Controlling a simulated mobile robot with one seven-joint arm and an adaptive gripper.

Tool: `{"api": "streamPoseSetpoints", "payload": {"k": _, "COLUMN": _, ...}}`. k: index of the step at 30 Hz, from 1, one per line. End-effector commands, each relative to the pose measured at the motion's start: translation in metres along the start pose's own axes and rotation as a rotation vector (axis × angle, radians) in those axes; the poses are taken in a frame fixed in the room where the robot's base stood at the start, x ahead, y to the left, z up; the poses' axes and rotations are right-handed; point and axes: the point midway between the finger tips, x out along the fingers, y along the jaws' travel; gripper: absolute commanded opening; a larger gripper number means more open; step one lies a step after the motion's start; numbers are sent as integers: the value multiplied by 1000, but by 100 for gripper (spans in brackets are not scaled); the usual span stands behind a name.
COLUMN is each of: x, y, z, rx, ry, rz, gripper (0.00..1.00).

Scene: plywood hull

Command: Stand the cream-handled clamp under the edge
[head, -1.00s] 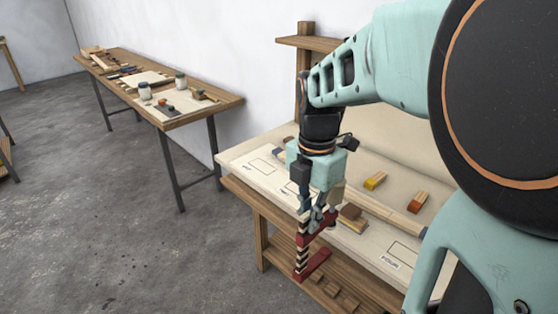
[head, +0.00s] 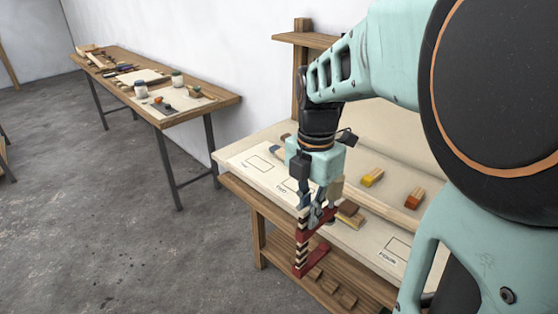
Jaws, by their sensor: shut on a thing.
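My gripper (head: 320,212) points down at the front edge of the near bench (head: 234,165) and is shut on a clamp. The clamp has a dark-and-cream striped bar (head: 300,252) and red jaws (head: 313,260). The bar hangs nearly upright in front of the bench edge, and the lower red jaw reaches back to the right, below the top. The upper jaw is partly hidden by my fingers. I cannot make out the handle or its colour, nor whether the clamp touches the bench.
A yellow block (head: 372,177) and an orange block (head: 414,200) lie behind, with a brown block (head: 350,214) by my gripper. Small wood pieces (head: 330,285) lie on the lower shelf. A long side table (head: 218,103) stands left.

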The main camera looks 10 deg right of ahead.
Motion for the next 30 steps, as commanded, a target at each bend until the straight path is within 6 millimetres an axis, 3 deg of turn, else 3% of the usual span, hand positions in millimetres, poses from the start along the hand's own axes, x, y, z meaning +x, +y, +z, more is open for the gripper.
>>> {"api": "streamPoseSetpoints", "payload": {"k": 14, "x": -1, "y": 0, "z": 2, "rx": 1, "ry": -1, "rz": 2, "gripper": 0}}
{"api": "streamPoseSetpoints", "payload": {"k": 30, "x": 0, "y": 0, "z": 23, "rx": 2, "ry": -2, "rz": 1, "gripper": 0}}
